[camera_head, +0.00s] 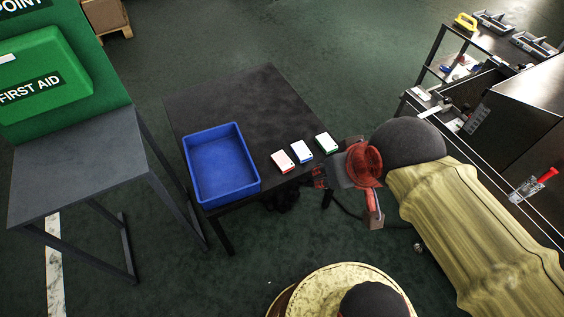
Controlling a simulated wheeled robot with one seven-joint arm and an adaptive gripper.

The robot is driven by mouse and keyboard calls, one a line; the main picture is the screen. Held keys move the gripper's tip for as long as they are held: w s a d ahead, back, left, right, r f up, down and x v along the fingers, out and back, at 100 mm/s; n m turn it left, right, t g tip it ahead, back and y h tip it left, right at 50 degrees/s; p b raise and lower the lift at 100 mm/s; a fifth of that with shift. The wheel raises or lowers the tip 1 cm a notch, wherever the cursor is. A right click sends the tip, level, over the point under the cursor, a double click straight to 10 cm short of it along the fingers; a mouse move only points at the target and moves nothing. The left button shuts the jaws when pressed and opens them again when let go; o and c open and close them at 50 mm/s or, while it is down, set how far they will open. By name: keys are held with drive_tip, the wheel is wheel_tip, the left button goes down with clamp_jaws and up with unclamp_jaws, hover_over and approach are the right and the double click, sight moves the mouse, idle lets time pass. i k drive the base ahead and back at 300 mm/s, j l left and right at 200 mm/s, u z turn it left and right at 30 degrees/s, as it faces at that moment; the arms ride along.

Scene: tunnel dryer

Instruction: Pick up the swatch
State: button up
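Three small white swatch-like pieces lie in a row on the black table (255,105), near its front right edge. One has a red edge (283,161), one a blue edge (302,149) and one a green edge (326,142). I cannot tell which of them is the swatch. My gripper (346,194) is just right of and nearer than the row, close to the table's edge. Its two fingers look spread apart, and no object shows between them. The wrist hides part of the gripper. All three pieces are apart from the gripper.
A blue tray (256,186), empty, stands on the table left of the pieces. A grey stand (75,175) with a green first aid box (45,85) is at the left. Dark machinery with a rail and red-handled clamp (532,184) is at the right. The table's back is clear.

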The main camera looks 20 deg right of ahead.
sight(283, 161)
drive_tip(key=i+l, duration=0.15)
drive_tip(key=l, duration=0.25)
drive_tip(key=i+l, duration=0.15)
drive_tip(key=l, duration=0.25)
drive_tip(key=i+l, duration=0.15)
drive_tip(key=l, duration=0.2)
drive_tip(key=i+l, duration=0.15)
drive_tip(key=l, duration=0.25)
